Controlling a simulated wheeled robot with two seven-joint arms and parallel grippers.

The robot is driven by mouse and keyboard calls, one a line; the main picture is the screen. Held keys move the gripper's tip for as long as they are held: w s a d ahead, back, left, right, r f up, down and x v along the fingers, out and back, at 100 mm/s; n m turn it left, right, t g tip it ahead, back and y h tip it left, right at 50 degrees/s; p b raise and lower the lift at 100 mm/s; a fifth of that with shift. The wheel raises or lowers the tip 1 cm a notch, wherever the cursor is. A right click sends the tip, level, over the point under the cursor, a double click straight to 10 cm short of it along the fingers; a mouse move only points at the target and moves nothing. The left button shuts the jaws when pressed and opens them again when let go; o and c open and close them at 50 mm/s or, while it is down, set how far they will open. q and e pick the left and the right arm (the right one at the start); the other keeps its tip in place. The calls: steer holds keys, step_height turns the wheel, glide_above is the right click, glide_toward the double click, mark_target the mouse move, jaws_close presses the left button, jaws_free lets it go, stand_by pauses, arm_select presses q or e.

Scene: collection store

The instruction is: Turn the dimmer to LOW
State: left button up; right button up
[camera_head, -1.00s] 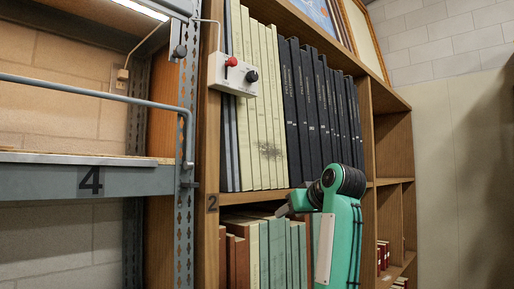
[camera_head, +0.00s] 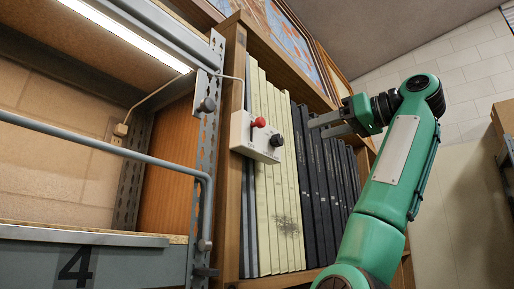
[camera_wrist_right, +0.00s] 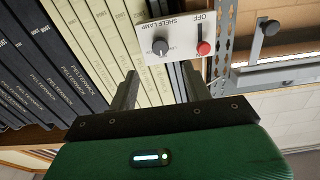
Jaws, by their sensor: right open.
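A pale control box (camera_head: 246,146) is fixed to the bookcase upright. It has a red lever (camera_head: 259,122) and a black dimmer knob (camera_head: 277,140). In the right wrist view, the box (camera_wrist_right: 180,30) reads SHELF LAMP and OFF. There the black knob (camera_wrist_right: 160,46) sits just beyond and between my fingertips, with the red lever (camera_wrist_right: 203,47) to its right. The knob's exact setting is too small to read. My right gripper (camera_head: 318,127) is open and empty, to the right of the knob and apart from it. My left gripper is not in view.
A lit lamp strip (camera_head: 130,32) hangs over the metal shelf marked 4 (camera_head: 75,268). A grey rail (camera_head: 110,139) and a perforated post (camera_head: 207,150) stand left of the box. Cream volumes (camera_head: 285,190) and dark volumes (camera_head: 322,190) fill the bookcase behind the gripper.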

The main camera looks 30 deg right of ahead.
mark_target(281, 138)
steer(key=p+x, duration=0.5)
steer(key=r+p+x, duration=0.1)
steer(key=p+x, duration=0.2)
steer(key=shift+w, duration=0.15)
steer(key=shift+p+x, duration=0.5)
steer(key=shift+x, duration=0.45)
steer(key=shift+w+a+f, duration=0.15)
steer(key=shift+w+a, duration=0.25)
steer(key=shift+w, duration=0.25)
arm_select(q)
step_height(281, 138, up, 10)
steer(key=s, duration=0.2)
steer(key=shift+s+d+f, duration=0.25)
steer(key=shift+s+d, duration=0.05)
arm_select(e)
steer(key=shift+s+d, duration=0.1)
steer(key=shift+c, duration=0.4)
